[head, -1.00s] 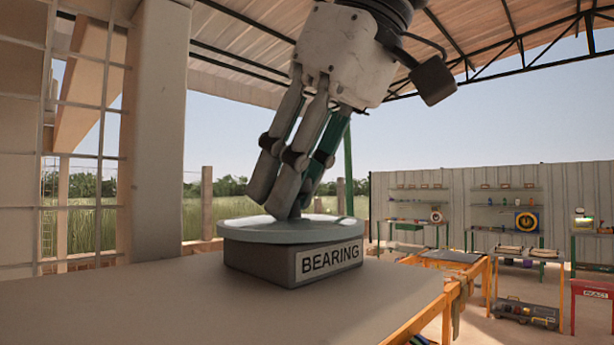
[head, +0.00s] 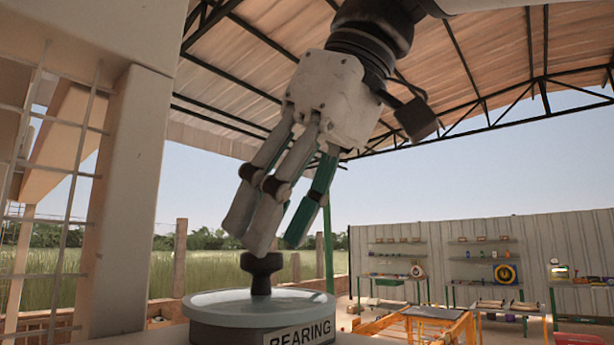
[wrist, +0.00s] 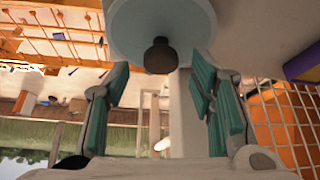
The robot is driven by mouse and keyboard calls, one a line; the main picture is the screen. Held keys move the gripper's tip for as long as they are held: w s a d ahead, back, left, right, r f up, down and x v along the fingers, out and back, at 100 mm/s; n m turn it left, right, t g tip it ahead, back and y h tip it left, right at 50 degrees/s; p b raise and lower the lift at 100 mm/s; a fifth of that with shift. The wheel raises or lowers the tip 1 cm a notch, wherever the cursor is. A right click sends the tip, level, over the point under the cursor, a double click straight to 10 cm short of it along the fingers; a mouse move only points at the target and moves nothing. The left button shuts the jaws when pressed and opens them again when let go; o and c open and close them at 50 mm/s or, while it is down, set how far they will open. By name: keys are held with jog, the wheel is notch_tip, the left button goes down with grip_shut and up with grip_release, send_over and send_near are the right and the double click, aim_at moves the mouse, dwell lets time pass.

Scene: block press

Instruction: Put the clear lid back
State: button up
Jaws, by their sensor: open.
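The clear lid (head: 215,303), a pale round disc with a dark knob (head: 261,272), lies flat on top of the grey box labelled BEARING (head: 300,334). The lid looks level and covers the top of the box. My gripper (head: 268,236) is above the knob, fingers apart and empty, clear of the lid. In the wrist view the lid (wrist: 130,30) shows at the top with its knob (wrist: 160,56) centred between the spread green-padded fingers. The lower part of the box is cut off in the head view.
A pale post (head: 130,180) and a wire mesh stand close on the left. Shelves and workbenches (head: 440,275) are far off at the right. The air around my gripper is clear.

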jog(key=p+v, duration=0.1)
jog(key=v, duration=0.7)
jog(key=shift+r, duration=0.3)
jog(key=shift+s+d, duration=0.1)
jog(key=shift+s, duration=0.05)
